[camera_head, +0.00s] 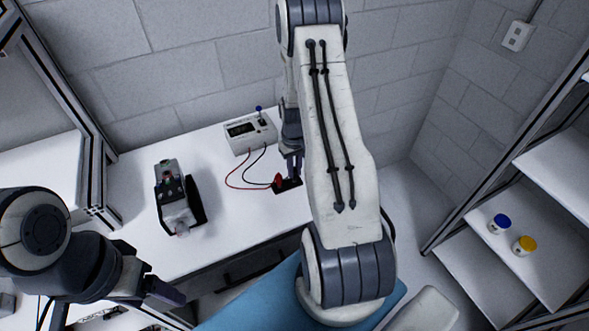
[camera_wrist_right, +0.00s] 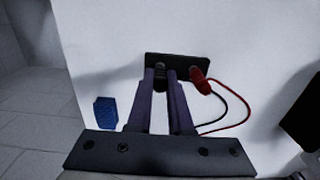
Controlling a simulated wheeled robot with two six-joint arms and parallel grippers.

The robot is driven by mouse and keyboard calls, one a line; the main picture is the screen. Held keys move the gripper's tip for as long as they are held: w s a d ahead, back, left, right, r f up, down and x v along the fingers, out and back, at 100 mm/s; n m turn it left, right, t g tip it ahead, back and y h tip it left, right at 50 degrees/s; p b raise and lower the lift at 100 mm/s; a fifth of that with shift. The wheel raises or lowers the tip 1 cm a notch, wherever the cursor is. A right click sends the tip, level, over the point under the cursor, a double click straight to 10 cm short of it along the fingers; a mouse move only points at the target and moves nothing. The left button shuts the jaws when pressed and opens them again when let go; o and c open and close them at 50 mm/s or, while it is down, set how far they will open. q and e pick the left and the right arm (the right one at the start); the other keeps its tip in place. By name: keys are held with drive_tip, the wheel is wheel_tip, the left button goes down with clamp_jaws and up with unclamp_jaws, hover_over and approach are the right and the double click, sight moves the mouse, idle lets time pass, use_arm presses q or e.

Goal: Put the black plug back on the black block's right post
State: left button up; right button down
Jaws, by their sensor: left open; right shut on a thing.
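The black block (camera_head: 290,187) lies flat on the white table, and it also shows in the right wrist view (camera_wrist_right: 182,60). A red plug (camera_head: 278,180) is at its left side in the head view. My right gripper (camera_head: 292,168) points down over the block's right part. In the right wrist view it is shut on the black plug (camera_wrist_right: 160,74), which overlaps the block between the fingertips. I cannot tell whether the plug is seated on the post or just above it. My left gripper (camera_head: 164,291) is open and empty at the lower left, far from the block.
A grey meter (camera_head: 250,132) with a dark display stands behind the block; its red and black leads run toward the block. A grey and black device (camera_head: 174,196) stands to the left. A blue object (camera_wrist_right: 106,112) is beside the fingers in the wrist view.

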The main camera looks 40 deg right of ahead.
drive_tip(key=shift+f, duration=0.2)
drive_tip(key=c, duration=0.8)
unclamp_jaws()
drive_tip(key=shift+o, duration=0.2)
drive_tip(key=shift+r+p, duration=2.6)
drive_tip(key=shift+r, duration=1)
